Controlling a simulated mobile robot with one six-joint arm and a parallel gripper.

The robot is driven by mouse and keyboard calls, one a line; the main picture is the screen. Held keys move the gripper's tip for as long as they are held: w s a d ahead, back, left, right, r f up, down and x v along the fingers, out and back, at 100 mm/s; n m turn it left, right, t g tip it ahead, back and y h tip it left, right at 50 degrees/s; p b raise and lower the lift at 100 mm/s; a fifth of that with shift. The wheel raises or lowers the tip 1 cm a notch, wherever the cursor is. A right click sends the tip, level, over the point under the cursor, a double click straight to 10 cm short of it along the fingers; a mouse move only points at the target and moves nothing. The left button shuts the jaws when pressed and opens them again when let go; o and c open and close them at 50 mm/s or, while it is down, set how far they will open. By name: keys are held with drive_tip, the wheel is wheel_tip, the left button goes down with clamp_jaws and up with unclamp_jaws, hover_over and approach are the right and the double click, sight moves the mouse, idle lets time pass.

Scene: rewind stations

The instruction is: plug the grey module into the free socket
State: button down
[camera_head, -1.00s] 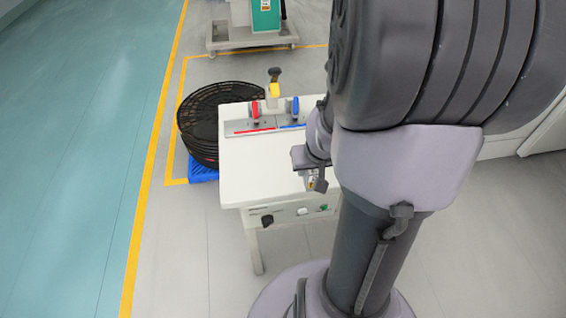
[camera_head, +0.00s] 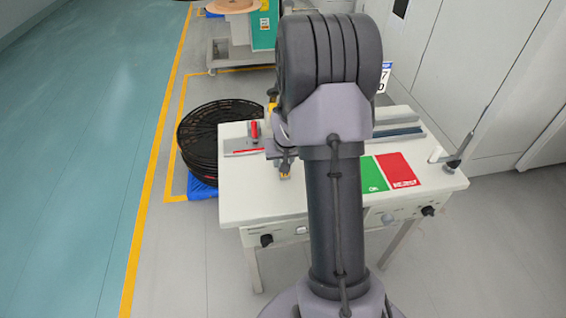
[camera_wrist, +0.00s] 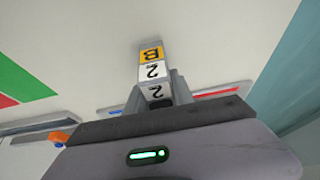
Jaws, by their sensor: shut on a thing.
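The grey module (camera_wrist: 150,72) is in my gripper; in the wrist view it carries a yellow label with a B and white labels with a 2. My gripper (camera_wrist: 157,92) is shut on it. In the head view my gripper (camera_head: 283,157) is over the left part of the white table, with the module's yellowish end (camera_head: 285,175) pointing toward the front edge. I cannot tell its height above the table. I cannot make out the free socket in either view; my arm hides the middle of the table.
The white table (camera_head: 240,195) has a red-handled fixture (camera_head: 254,132) at the back left and green (camera_head: 374,178) and red (camera_head: 398,170) mats at the right. Knobs line its front panel (camera_head: 340,227). A black reel (camera_head: 200,140) stands left of it. The table's front left is clear.

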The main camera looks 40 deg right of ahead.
drive_tip(key=shift+f, duration=0.25)
drive_tip(key=c, duration=1.1)
unclamp_jaws()
drive_tip(key=shift+r, duration=0.1)
drive_tip(key=shift+r, duration=0.1)
